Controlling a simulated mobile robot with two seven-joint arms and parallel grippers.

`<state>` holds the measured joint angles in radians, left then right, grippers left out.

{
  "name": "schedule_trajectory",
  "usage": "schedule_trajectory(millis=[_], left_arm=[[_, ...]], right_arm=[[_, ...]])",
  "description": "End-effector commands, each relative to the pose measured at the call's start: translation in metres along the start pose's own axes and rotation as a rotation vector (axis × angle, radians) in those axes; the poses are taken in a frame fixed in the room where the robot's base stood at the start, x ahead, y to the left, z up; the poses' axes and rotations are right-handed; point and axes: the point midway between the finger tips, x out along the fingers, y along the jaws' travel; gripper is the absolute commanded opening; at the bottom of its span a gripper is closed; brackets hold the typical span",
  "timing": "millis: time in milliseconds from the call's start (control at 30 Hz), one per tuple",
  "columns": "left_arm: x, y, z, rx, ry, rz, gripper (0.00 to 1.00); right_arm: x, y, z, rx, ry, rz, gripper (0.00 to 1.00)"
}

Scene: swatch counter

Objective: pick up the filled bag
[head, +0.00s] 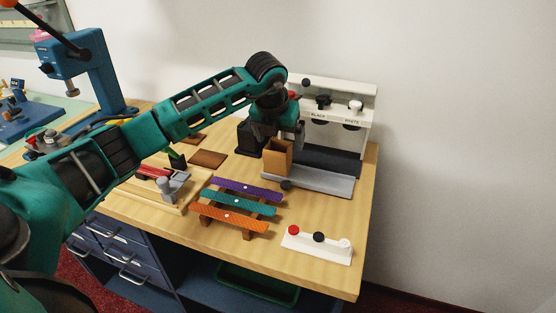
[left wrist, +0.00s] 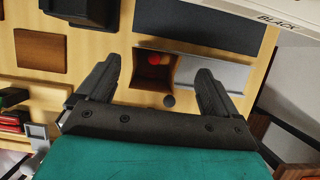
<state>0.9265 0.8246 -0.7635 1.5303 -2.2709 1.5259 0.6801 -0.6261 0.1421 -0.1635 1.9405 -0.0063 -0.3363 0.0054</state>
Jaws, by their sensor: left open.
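The filled bag (head: 277,158) is a small brown, open-topped bag standing upright at the grey tray of the white dispenser. In the left wrist view, red and orange balls show inside the bag (left wrist: 142,84). My left gripper (head: 278,132) is above the bag, pointing down. In the left wrist view my left gripper (left wrist: 160,78) is open and empty, with one finger on each side of the bag. I cannot tell how far the fingertips reach down beside it. My right gripper is in neither view.
The white dispenser (head: 366,115) stands behind the bag, its grey tray (head: 335,182) in front. A dark round knob (head: 286,185) is close to the bag. Purple, teal and orange strips (head: 232,222) lie on a rack. A white button block (head: 317,245) sits at front right.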

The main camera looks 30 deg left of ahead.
Motion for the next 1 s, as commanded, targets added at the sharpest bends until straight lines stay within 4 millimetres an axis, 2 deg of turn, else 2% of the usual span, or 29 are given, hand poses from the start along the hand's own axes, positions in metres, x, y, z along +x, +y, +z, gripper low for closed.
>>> schedule_trajectory(millis=[300, 433, 633, 1000], left_arm=[[0.043, 0.006, -0.009, -0.001, 0.004, -0.001, 0.94], [0.051, 0.006, -0.008, -0.001, 0.002, 0.001, 0.94], [0.051, 0.006, -0.008, 0.0, 0.001, 0.0, 0.94], [0.051, 0.006, -0.008, 0.0, 0.001, 0.0, 0.59]], right_arm=[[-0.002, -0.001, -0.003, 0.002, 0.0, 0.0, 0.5], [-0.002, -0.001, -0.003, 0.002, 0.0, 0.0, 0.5], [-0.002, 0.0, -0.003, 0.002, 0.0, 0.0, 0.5], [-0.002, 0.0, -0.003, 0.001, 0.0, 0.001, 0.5]])
